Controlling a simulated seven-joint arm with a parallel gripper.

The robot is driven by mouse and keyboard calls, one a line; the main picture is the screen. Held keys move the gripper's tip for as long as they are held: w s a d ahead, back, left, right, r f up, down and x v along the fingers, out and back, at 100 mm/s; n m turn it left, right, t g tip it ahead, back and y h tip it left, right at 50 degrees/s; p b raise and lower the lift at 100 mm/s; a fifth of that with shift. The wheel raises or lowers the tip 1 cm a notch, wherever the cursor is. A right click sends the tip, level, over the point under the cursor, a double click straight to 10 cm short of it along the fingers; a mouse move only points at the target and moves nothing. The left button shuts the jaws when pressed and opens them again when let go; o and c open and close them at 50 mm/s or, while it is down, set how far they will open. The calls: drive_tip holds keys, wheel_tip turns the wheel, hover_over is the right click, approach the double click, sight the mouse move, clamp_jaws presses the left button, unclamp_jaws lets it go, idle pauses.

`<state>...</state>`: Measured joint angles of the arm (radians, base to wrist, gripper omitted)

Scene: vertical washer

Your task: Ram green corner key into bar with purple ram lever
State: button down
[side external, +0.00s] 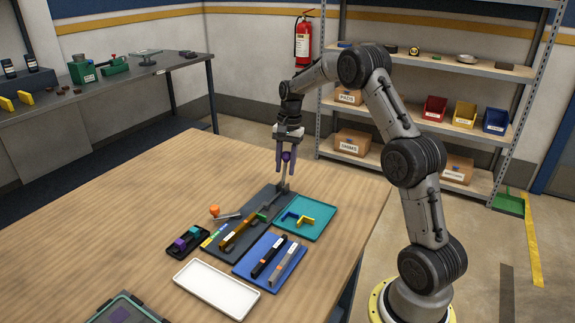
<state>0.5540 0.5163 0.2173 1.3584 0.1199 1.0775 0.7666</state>
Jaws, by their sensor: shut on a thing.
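My gripper (286,165) points down above the far end of a dark grey fixture plate (272,197). It is shut on the purple knob (286,157) of the ram lever, whose pale shaft (283,182) stands nearly upright from the plate. A bronze-brown bar (238,233) lies lengthwise in the fixture. The green corner key (262,217) is small and sits at the bar's far end, between bar and lever base. I cannot tell how deep it is in the bar.
An orange-knobbed lever (214,210) is left of the bar. A teal tray (312,232) holds corner keys. A blue tray (246,270) holds a black and a grey bar. A small black tray (176,251) and an empty white tray (216,290) lie nearer. The table's left side is clear.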

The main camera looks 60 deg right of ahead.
drive_tip(key=a+h, duration=0.1)
drive_tip(key=h, duration=0.1)
drive_tip(key=a+h, duration=0.2)
drive_tip(key=shift+r+h, duration=0.2)
drive_tip(key=shift+h, duration=0.1)
drive_tip(key=a+h, duration=0.1)
drive_tip(key=h, duration=0.2)
drive_tip(key=shift+a+f, duration=0.3)
drive_tip(key=shift+a, duration=0.05)
drive_tip(key=shift+a+f+h, duration=0.2)
drive_tip(key=shift+a+h, duration=0.15)
drive_tip(key=shift+h, duration=0.55)
drive_tip(key=shift+a+f, duration=0.1)
drive_tip(key=shift+f, duration=0.05)
drive_tip(key=c, duration=0.6)
unclamp_jaws()
drive_tip(key=v, duration=1.4)
drive_tip(key=shift+f, duration=0.1)
